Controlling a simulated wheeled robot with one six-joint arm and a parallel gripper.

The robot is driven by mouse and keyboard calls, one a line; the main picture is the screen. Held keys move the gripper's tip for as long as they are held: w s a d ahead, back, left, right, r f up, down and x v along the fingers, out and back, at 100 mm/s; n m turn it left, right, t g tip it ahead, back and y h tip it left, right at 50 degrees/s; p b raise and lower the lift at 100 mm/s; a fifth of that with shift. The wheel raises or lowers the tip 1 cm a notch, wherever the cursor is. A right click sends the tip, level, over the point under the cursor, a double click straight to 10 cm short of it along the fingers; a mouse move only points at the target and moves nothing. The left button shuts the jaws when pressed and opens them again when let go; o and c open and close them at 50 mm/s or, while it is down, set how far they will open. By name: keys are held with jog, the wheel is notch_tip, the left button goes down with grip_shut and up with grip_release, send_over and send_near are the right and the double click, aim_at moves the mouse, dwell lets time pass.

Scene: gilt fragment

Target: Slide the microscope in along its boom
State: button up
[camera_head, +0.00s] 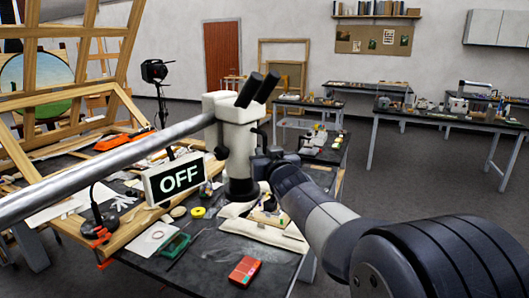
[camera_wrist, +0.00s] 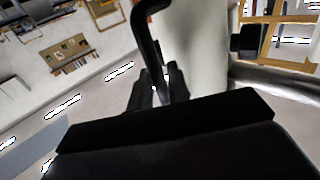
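The microscope (camera_head: 228,138) is a cream body with two black eyepieces at the top and a dark lens barrel below. It hangs on a grey metal boom (camera_head: 110,165) that comes in from the left. In the wrist view its pale body (camera_wrist: 195,45) fills the upper middle, with the boom (camera_wrist: 275,78) to the right. A bent black handle (camera_wrist: 146,32) comes down beside the body. My gripper (camera_wrist: 159,88) has its fingers close on both sides of the handle's lower end. In the head view my gripper (camera_head: 264,163) is at the microscope's right side; its fingers are hard to see there.
An OFF sign (camera_head: 178,179) stands left of the lens barrel. The black worktable (camera_head: 215,262) below holds a red box (camera_head: 244,270), a green-framed item (camera_head: 174,245) and small tools. A wooden frame stands at left. Open floor lies to the right.

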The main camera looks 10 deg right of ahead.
jog(key=shift+w, duration=0.25)
jog(key=shift+c, duration=0.6)
grip_shut()
